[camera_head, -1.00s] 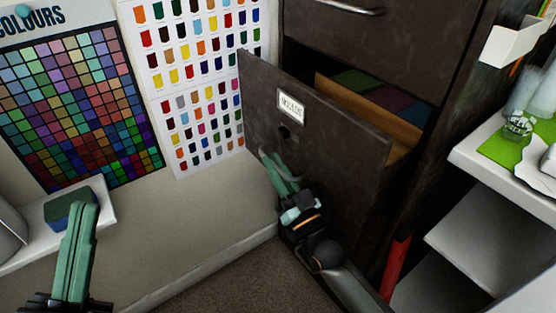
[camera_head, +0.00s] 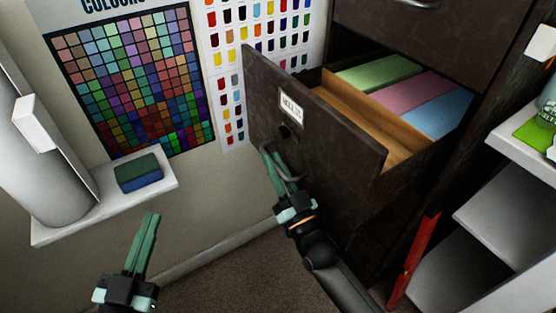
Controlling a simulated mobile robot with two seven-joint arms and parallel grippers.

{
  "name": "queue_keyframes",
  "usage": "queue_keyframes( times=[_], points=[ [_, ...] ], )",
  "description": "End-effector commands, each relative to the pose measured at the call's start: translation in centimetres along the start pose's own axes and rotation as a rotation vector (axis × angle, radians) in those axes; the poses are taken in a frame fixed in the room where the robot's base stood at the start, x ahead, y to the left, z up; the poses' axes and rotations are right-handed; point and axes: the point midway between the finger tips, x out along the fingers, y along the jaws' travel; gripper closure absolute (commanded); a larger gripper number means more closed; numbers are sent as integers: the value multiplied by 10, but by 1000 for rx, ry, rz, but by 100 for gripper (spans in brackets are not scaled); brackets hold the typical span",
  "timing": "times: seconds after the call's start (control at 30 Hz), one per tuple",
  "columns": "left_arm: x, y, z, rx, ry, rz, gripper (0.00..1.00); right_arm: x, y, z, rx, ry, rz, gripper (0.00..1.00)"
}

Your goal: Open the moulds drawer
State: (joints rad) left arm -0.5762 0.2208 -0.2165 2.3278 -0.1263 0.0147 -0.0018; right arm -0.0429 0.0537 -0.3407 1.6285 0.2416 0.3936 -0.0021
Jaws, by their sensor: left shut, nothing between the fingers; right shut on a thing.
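The moulds drawer (camera_head: 330,143) is a dark brown cabinet drawer with a white label plate (camera_head: 291,103) on its front. It stands pulled out, showing a light wooden inside and green, pink and blue blocks (camera_head: 411,91). My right gripper (camera_head: 276,165) is shut on the drawer's curved metal handle (camera_head: 292,178), low on the front. My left gripper (camera_head: 149,228) is shut and empty, low at the left, apart from the drawer.
A white shelf (camera_head: 60,226) at the left holds a green and blue sponge-like block (camera_head: 138,173). Colour charts (camera_head: 130,75) hang on the wall. White shelving (camera_head: 515,210) and a red upright object (camera_head: 415,255) stand at the right. Carpet (camera_head: 240,285) is clear below.

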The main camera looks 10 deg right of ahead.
Motion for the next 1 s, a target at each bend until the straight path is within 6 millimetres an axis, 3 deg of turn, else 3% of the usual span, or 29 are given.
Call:
queue_keyframes(
  times=[0.5,0.53,0.77,1.0],
  points=[
    [-1,1,6,-7,-25,0,100,-1,-2,1,0,-2,0,100],
    [-1,1,6,-7,-25,0,100,-1,-2,1,0,-2,0,83],
    [-1,1,6,-7,-25,0,100,0,-2,1,0,-1,0,57],
    [-1,1,6,-7,-24,0,100,0,-2,0,-1,0,0,55]
  ],
)
